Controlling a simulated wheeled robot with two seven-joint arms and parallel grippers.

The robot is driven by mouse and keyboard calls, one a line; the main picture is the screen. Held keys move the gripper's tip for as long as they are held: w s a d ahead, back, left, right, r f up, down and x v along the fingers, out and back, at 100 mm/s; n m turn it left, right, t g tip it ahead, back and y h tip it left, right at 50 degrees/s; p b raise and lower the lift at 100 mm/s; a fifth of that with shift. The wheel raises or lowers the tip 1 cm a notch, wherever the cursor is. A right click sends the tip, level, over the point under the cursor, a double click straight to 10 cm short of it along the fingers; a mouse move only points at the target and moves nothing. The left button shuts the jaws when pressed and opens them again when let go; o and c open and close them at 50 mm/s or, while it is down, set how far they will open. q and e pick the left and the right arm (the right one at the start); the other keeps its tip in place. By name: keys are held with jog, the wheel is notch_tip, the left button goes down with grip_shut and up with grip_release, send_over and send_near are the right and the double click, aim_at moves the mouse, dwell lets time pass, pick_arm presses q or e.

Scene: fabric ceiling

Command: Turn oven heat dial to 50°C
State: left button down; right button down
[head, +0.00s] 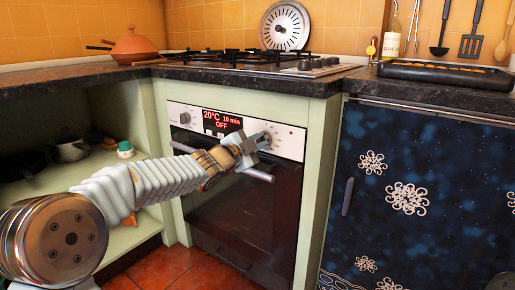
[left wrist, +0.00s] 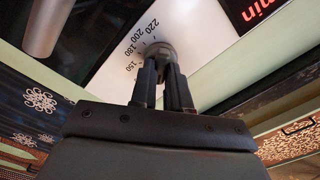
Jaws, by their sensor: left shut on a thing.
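The oven (head: 235,215) is set in the pale green cabinet, with a dark glass door and a silver control panel. Its display (head: 220,121) reads 20°C, 10 min, OFF. My left gripper (head: 264,138) is at the right part of the panel and covers most of the heat dial there. In the left wrist view, my left gripper (left wrist: 163,76) has its two fingers shut on the round grey heat dial (left wrist: 158,48). Numbers 150, 180, 200 and 220 show beside the dial. The dial's pointer cannot be made out. My right gripper is not in view.
A second knob (head: 185,118) is at the panel's left. The oven handle (head: 256,174) runs just below my gripper. A gas hob (head: 250,62) lies on the dark worktop above. Open shelves (head: 125,235) are at the left, a dark blue patterned front (head: 430,235) at the right.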

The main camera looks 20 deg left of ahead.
pick_arm(q)
jog(key=shift+m, duration=0.5)
jog(key=c, duration=1.1)
grip_release()
jog(key=v, duration=1.3)
jog(key=shift+s, duration=0.4)
jog(key=shift+a, duration=0.1)
